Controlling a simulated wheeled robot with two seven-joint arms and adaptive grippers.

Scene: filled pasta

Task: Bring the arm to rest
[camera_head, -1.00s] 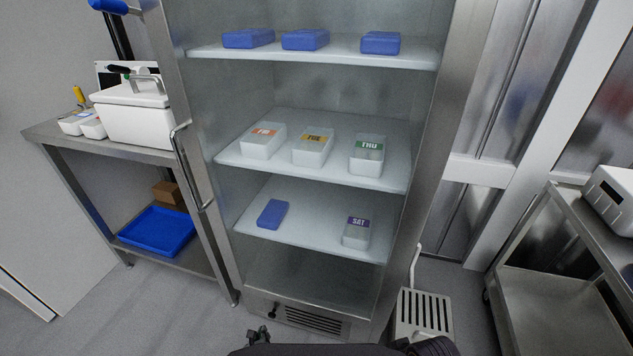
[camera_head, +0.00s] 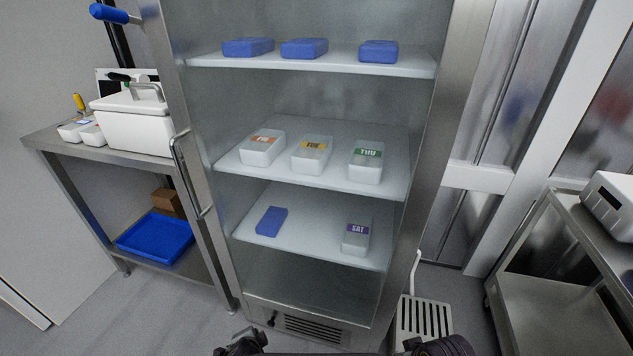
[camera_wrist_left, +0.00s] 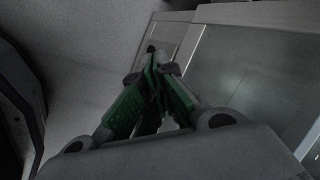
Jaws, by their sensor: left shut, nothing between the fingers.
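My left gripper (camera_head: 240,343) is low at the bottom edge of the head view, in front of the tall cabinet (camera_head: 440,190), cut off by the frame. In the left wrist view its green-lined fingers (camera_wrist_left: 152,62) are drawn together with nothing between them. The fingers point toward the floor and a pale panel edge. A dark, rounded part of my own body shows at the bottom right of the head view. My right gripper is not in view.
The cabinet shelves hold blue boxes (camera_head: 304,49) and pale labelled containers (camera_head: 366,163). A vertical handle (camera_head: 181,165) is at its left. A steel table (camera_head: 55,140) stands left with a blue tray (camera_head: 158,238) below. A cart (camera_head: 545,285) stands right. Floor in front looks clear.

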